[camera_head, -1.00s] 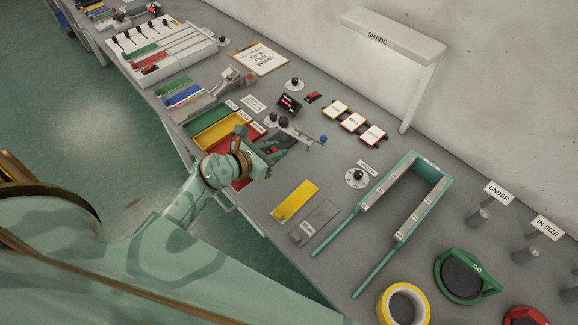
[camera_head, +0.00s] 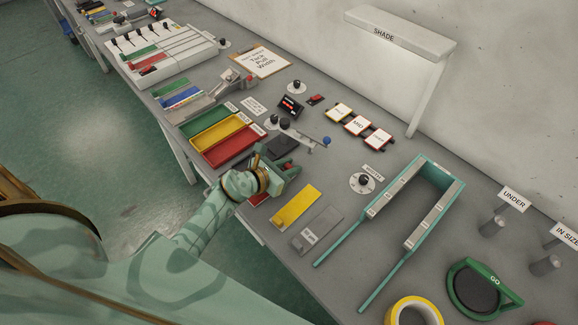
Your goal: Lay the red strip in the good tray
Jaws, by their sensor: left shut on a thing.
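My left gripper (camera_head: 284,172) is shut on what looks like the red strip (camera_head: 258,199). One red end shows at the near-left side of the gripper and a small red bit beyond its fingers; the middle is hidden. I cannot tell whether it touches the table. Green (camera_head: 190,127), yellow (camera_head: 222,131) and red (camera_head: 230,150) trays lie beyond and left of the gripper. Their labels are too small to read, so I cannot tell which is the good tray. My right gripper is not in view.
A yellow strip (camera_head: 297,206) and a grey plate (camera_head: 316,231) lie right of the gripper. A teal U-shaped frame (camera_head: 443,205) stands farther right. A dial and lever (camera_head: 310,141) are behind the gripper.

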